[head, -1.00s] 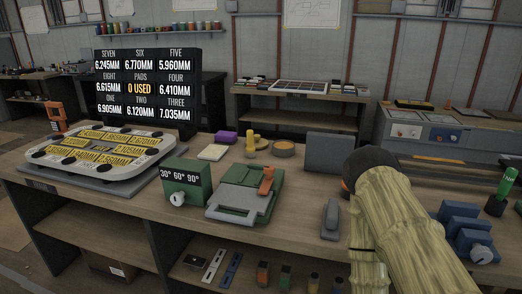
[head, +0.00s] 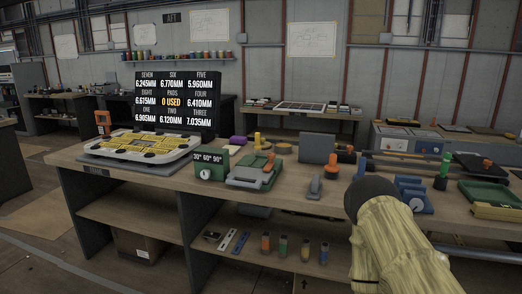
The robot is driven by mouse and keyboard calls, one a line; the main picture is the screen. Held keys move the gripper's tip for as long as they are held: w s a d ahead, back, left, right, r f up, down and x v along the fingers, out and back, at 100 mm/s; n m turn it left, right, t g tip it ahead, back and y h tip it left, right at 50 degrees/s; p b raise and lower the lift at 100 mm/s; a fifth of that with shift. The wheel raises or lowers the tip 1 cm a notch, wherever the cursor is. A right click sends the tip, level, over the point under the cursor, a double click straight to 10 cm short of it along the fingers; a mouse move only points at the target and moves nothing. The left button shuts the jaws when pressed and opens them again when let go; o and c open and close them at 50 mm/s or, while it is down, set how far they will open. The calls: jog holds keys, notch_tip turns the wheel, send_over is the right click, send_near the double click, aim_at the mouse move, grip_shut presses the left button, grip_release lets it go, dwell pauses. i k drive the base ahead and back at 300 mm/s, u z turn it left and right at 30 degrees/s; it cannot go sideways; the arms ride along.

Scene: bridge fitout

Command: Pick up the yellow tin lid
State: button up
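A low round yellow tin shape (head: 284,148), which looks like the yellow tin lid, lies on the long wooden workbench toward its back edge. My arm, in a yellowish sleeve with a dark rounded joint, shows at the lower right, well in front of the lid. My gripper is not visible, so I cannot see its fingers or anything held.
On the workbench (head: 130,174) stand a number display (head: 174,102), a pad tray (head: 141,146), a green angle box (head: 209,164), a green-grey press (head: 252,171) and a grey panel (head: 317,149). Blue blocks (head: 411,188) and a green tray (head: 487,193) are at right. Open floor lies front left.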

aim_at(264, 145)
jog(key=u, duration=0.65)
jog(key=i, duration=1.2)
jog(key=z, duration=0.4)
